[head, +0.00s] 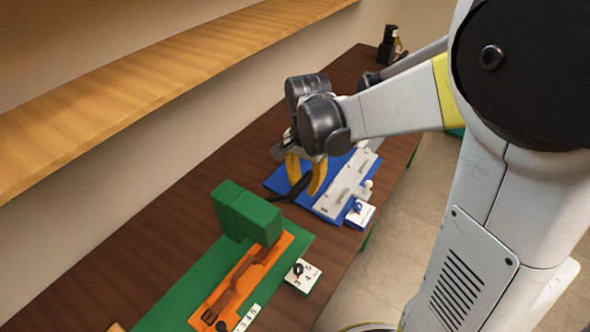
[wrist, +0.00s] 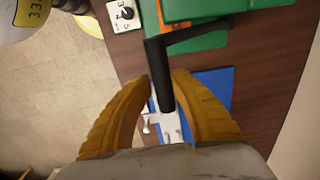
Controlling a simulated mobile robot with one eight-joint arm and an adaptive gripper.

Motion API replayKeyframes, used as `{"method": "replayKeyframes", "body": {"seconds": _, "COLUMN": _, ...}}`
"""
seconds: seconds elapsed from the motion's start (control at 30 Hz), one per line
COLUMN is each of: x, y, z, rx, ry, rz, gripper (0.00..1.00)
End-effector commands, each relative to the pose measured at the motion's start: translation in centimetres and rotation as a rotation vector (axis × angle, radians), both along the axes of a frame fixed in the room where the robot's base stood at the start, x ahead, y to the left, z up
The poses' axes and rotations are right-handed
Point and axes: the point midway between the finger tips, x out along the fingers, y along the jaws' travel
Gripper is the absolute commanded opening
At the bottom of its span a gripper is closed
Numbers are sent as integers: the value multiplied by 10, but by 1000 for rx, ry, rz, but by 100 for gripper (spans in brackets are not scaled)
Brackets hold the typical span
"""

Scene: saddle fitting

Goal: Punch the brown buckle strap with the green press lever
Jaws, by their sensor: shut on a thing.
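The green press (head: 250,215) stands on a green base on the brown table, and part of it shows at the top of the wrist view (wrist: 205,40). A brown strap (head: 245,275) lies lengthwise on the orange bed (head: 222,297) in front of the press block. The black press lever (head: 284,197) sticks out from the press towards my gripper (head: 305,178). In the wrist view, the lever's thick black handle (wrist: 157,75) lies between the two yellow fingers of my gripper (wrist: 162,80), which is shut on it. The strap's end under the press block is hidden.
A blue base (head: 277,181) with a grey plate (head: 347,187) lies just beyond the lever, under my gripper. A numbered dial card (head: 303,275) sits beside the press. A wooden shelf (head: 150,90) runs along the wall. A black device (head: 388,45) stands at the table's far end.

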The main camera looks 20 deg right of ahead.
Motion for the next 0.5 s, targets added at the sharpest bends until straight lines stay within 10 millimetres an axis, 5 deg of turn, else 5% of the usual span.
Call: {"method": "replayKeyframes", "body": {"seconds": 0.5, "x": 16, "y": 12, "z": 17, "rx": -1, "ry": 1, "rz": 0, "gripper": 4}}
